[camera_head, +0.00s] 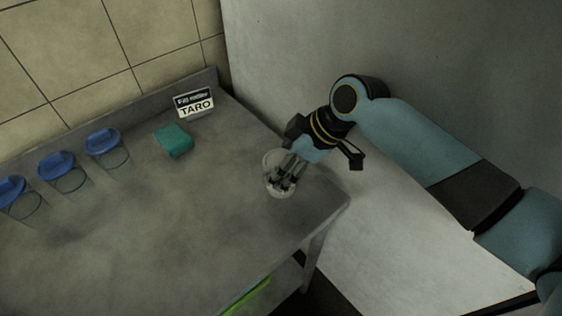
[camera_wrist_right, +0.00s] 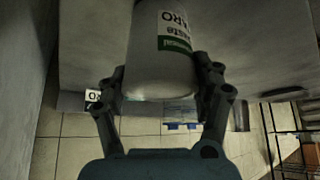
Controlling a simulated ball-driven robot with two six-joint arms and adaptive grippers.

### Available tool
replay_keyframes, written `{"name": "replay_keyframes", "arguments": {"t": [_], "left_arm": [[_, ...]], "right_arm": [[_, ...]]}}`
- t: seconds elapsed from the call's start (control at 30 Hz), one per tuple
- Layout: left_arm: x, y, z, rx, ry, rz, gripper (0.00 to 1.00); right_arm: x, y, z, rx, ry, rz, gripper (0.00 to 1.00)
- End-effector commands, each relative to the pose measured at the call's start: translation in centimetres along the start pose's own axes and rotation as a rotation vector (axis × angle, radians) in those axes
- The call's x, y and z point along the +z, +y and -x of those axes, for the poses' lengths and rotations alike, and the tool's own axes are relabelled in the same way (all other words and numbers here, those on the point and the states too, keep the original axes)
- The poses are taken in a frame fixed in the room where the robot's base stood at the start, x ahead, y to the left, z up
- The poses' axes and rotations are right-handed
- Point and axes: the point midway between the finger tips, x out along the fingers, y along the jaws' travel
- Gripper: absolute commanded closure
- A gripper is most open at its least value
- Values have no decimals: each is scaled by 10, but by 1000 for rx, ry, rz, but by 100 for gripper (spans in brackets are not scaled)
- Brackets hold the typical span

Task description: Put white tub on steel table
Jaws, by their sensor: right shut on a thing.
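The white tub (camera_head: 272,160) is at the right end of the steel table (camera_head: 170,240) in the head view, partly hidden by my fingers. In the right wrist view the tub (camera_wrist_right: 158,70) fills the upper middle, with a green and white label reading TARO. My right gripper (camera_head: 287,174) reaches in from the right and is shut on the tub; its fingers show on both sides of it in the wrist view. I cannot tell whether the tub touches the tabletop or hangs just above it. My left gripper is not in view.
A TARO sign (camera_head: 194,103) stands by the table's back ledge, with a teal block (camera_head: 173,140) in front of it. Several clear containers with blue lids (camera_head: 102,141) line the back left. The table's middle and front are clear. A pale wall (camera_head: 300,60) rises behind the right end.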

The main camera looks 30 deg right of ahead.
Motion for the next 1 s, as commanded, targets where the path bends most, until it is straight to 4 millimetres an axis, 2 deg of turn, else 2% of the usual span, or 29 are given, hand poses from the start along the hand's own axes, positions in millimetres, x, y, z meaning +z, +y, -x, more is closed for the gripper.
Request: {"name": "replay_keyframes", "arguments": {"t": [0.13,0.17,0.33,0.37,0.73,0.87,1.0], "left_arm": [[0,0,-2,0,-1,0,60],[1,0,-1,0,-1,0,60],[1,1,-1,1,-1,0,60],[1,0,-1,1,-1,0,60],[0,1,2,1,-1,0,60],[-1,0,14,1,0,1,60],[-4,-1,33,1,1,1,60]], "right_arm": [[1,0,-2,1,2,0,88],[1,0,-2,0,0,0,32],[1,0,-2,0,0,0,10],[1,0,-2,0,0,0,8],[-1,0,3,0,-1,0,8],[-2,1,14,1,-2,0,8],[-3,0,34,0,-2,0,8]]}}
